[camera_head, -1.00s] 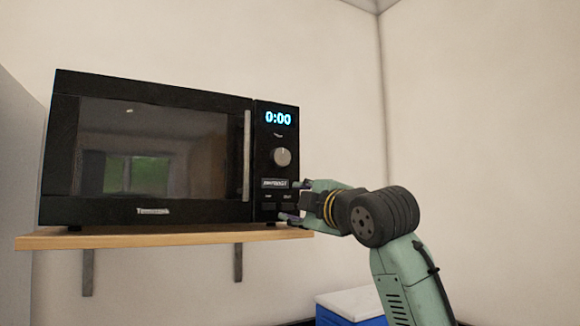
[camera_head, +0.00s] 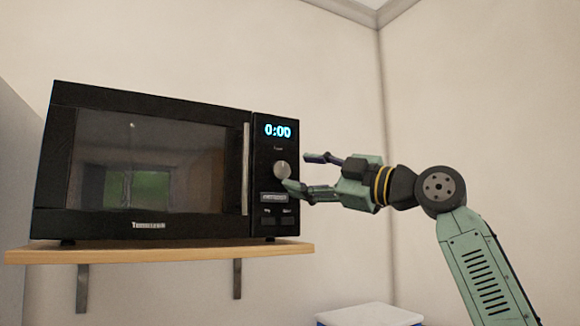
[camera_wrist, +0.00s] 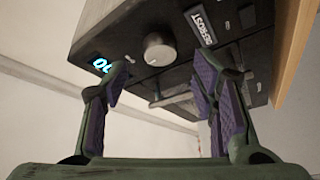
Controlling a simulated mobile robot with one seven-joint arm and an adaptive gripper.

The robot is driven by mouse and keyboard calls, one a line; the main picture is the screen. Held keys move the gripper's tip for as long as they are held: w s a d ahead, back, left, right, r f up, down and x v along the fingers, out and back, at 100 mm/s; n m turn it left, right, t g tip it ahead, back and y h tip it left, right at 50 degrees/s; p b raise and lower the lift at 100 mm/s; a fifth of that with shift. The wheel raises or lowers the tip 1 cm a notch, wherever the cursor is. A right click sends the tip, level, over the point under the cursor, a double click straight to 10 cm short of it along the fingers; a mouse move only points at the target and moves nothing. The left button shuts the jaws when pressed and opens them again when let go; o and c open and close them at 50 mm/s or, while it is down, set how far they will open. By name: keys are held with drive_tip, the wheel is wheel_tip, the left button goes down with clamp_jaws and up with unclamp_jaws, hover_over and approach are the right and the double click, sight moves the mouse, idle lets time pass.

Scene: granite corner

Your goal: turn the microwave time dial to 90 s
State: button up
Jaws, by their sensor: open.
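The black microwave (camera_head: 150,165) stands on a wooden shelf, its door shut. Its display (camera_head: 278,130) reads 0:00. The round silver time dial (camera_head: 282,170) sits below the display; it also shows in the wrist view (camera_wrist: 158,52). My gripper (camera_head: 300,172) is open and empty, with its fingers pointing left at the control panel, just right of the dial. In the wrist view my gripper (camera_wrist: 160,82) has its two fingers spread, with the dial ahead between them. I see no contact with the dial. The dial's pointer mark is too small to read.
A defrost button (camera_head: 274,197) and two smaller buttons lie below the dial. The vertical door handle (camera_head: 245,168) is left of the panel. The wooden shelf (camera_head: 160,252) ends near the panel's right side. A white-topped box (camera_head: 370,314) is below.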

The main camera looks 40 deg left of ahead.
sight(283, 171)
drive_tip(key=shift+p+x, duration=0.45)
drive_tip(key=shift+x, duration=1.65)
drive_tip(key=shift+c, duration=0.3)
drive_tip(key=c, duration=1.1)
